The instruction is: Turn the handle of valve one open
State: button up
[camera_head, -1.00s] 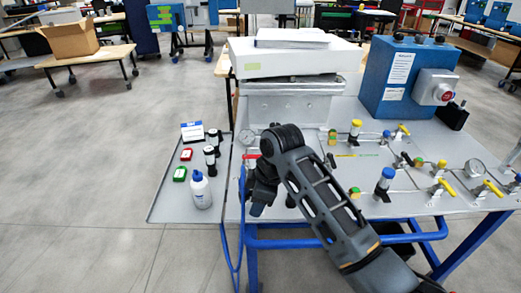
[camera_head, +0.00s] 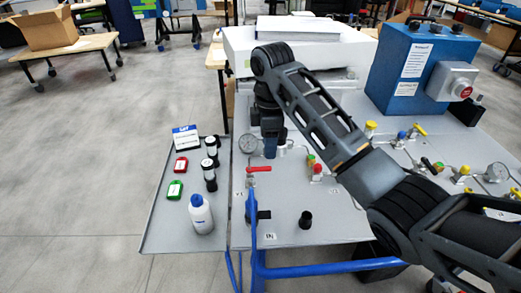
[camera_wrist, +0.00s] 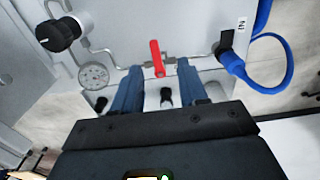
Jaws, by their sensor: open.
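Valve one has a red handle (camera_head: 258,169) on the left part of the grey panel (camera_head: 285,215), beside a label that seems to read V1. In the wrist view the red handle (camera_wrist: 157,57) stands ahead of the fingertips, roughly in line with the gap between them. My gripper (camera_wrist: 158,75) is open and empty, its two blue fingers apart on either side of that gap. In the head view my gripper (camera_head: 271,150) points down over the panel behind the handle; its fingers are partly hidden. I see no contact with the handle.
A pressure gauge (camera_head: 247,143) sits close to the handle. A blue hose (camera_head: 252,205) runs down the panel's left edge. A black knob (camera_head: 305,220) stands in front. A white bottle (camera_head: 200,214) and vials are on the left shelf. A blue box (camera_head: 418,75) is at the back right.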

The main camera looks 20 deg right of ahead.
aim_at(268, 168)
jog(key=shift+w, duration=0.35)
jog(key=shift+w+f, duration=0.15)
notch_tip(268, 168, down, 7)
jog(key=shift+f+p, duration=0.15)
jog(key=shift+p, duration=0.3)
grip_shut()
